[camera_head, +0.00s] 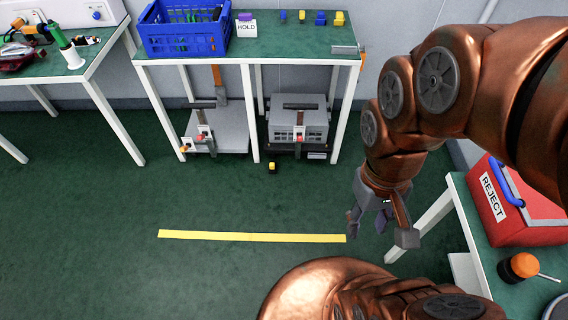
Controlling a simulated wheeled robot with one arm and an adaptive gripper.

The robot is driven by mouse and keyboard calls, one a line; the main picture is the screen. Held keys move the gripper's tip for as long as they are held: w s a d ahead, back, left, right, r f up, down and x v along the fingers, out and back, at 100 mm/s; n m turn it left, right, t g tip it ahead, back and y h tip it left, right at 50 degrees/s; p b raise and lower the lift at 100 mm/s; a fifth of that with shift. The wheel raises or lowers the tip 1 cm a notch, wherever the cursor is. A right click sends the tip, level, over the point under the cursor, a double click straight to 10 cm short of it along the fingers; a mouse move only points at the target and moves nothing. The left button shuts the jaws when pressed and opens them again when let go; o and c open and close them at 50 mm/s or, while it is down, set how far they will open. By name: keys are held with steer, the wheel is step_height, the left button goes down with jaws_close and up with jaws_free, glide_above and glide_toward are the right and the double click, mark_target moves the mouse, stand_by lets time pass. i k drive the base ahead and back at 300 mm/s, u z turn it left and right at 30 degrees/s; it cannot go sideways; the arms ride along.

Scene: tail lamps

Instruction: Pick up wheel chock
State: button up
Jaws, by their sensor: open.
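A small yellow and black block (272,168), which looks like the wheel chock, sits on the green floor in front of the back table. It is small in the view, so its exact shape is hard to tell. My gripper (380,230) is open and empty, pointing down right of the picture's middle. It is apart from the block, which lies to its upper left in the view.
The back table (300,48) carries a blue crate (185,38), a HOLD sign (246,29) and small blue and yellow pieces. Grey equipment (298,124) stands beneath. A red REJECT bin (510,205) is at right. Open floor has a yellow strip (250,236).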

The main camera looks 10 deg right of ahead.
mark_target(272, 166)
steer(key=z, duration=2.75)
steer(key=k, duration=2.15)
steer(key=u, duration=2.45)
steer(key=i, duration=1.65)
steer(key=u, duration=0.05)
